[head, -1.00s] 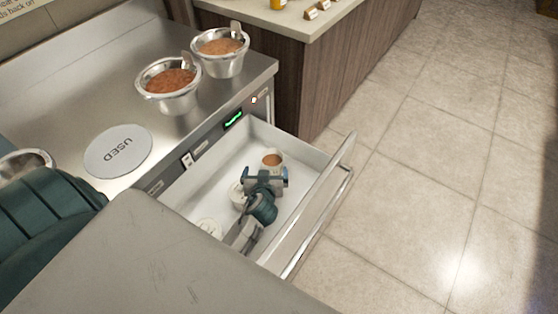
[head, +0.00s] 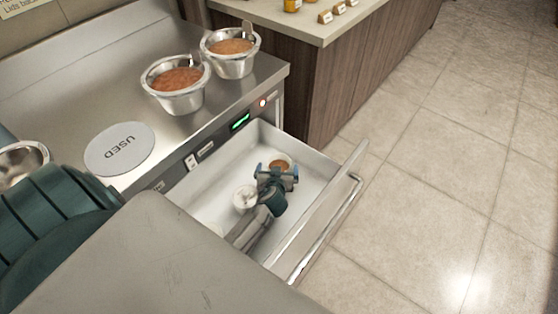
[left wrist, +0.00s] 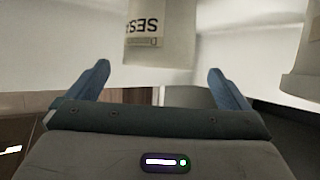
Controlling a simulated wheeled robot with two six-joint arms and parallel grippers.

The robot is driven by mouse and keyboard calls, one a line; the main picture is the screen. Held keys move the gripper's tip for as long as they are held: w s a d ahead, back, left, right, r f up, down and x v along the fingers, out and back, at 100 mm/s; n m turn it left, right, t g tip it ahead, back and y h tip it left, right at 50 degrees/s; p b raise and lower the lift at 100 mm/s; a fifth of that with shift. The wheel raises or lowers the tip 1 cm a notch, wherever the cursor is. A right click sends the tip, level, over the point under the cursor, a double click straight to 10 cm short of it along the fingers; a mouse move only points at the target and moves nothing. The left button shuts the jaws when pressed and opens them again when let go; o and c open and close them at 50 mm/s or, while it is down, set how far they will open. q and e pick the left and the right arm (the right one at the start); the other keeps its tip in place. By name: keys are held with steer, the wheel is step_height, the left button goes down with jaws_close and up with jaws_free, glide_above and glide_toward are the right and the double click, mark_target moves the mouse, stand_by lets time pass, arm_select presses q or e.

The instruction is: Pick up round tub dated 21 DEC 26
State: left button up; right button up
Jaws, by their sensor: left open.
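My left gripper (head: 278,171) is low inside the open drawer, with its jaws apart and empty. A small round tub with an orange-brown top (head: 280,163) is just beyond the jaws, partly covered by them. In the left wrist view, a pale tub (left wrist: 160,48) stands just ahead of the open jaws (left wrist: 158,74), roughly centred between them. Its label shows upside down and reads "SES…"; no date is readable. A white-topped tub (head: 245,198) stands in the drawer left of the gripper. A pale tub (left wrist: 302,70) also shows at the right of the wrist view. My right gripper is not in view.
The drawer's front wall and handle (head: 330,225) lie right of my arm. Another metal pot (head: 20,162) is at far left.

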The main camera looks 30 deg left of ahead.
mark_target(280, 158)
arm_select(q)
steer(key=x, duration=0.4)
steer(key=shift+w, duration=0.25)
steer(key=c, duration=1.3)
